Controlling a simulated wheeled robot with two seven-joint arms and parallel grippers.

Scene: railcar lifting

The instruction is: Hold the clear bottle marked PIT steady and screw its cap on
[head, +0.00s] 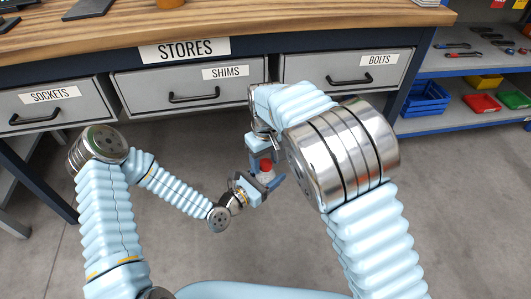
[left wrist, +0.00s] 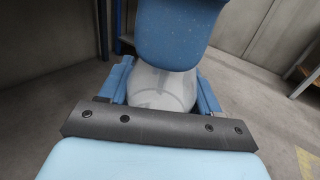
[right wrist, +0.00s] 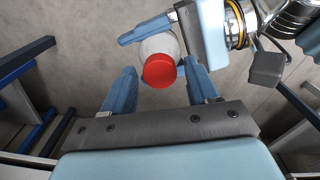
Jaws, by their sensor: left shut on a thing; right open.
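The bottle (right wrist: 160,45) is pale and clear, with a red cap (right wrist: 160,70) at its top; how tightly the cap sits cannot be told. My left gripper (head: 266,182) is shut on the bottle's body, which also shows between its fingers in the left wrist view (left wrist: 162,88). My right gripper (head: 264,153) is open just above, its fingers on either side of the cap. In the right wrist view a gap shows left of the cap; the right finger is close to it. No PIT marking is readable.
Behind my grippers stands a wooden-topped bench (head: 230,25) with drawers labelled SOCKETS, SHIMS (head: 190,88) and BOLTS. A shelf (head: 440,126) with coloured bins is at the right. The bottle is held over open grey floor, in front of the drawers.

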